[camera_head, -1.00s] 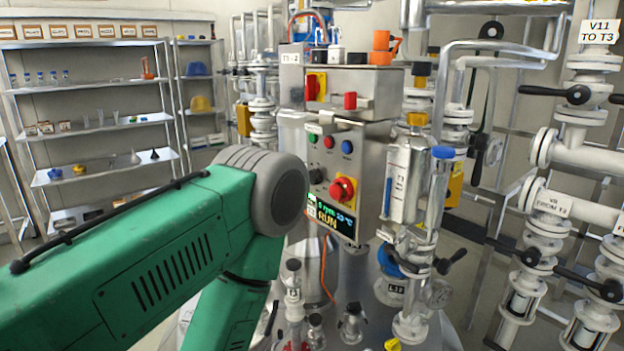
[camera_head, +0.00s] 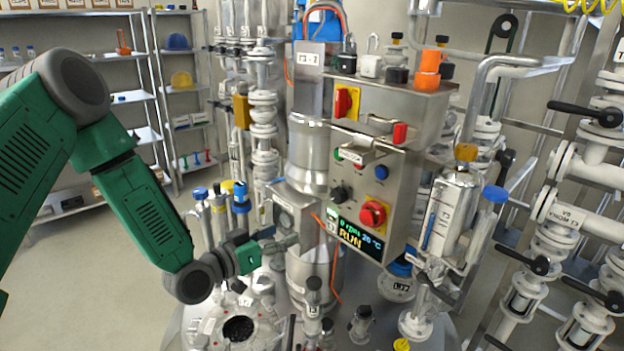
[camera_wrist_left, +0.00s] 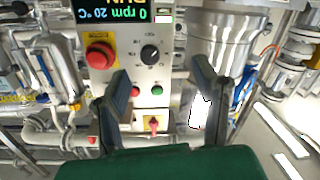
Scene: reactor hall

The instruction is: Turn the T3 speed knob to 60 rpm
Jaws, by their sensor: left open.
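The black speed knob (camera_head: 341,193) sits on the front of the steel T3 control box (camera_head: 399,185), left of a red mushroom button (camera_head: 373,214) on yellow. The display (camera_head: 358,238) below shows RUN; in the wrist view the display (camera_wrist_left: 113,14) is upside down and reads 0 rpm, 20 °C. My left gripper (camera_head: 289,242) is left of the box and lower than the knob, apart from it. In the wrist view the black knob (camera_wrist_left: 150,54) shows beyond and between the open fingers of my left gripper (camera_wrist_left: 163,88). Nothing is held. My right gripper is out of view.
A red-and-yellow switch (camera_head: 347,102) and a blue button (camera_head: 381,172) are on the box. A glass-and-steel vessel (camera_head: 451,210) is close on the right. Vertical pipes (camera_head: 263,130) stand behind the gripper.

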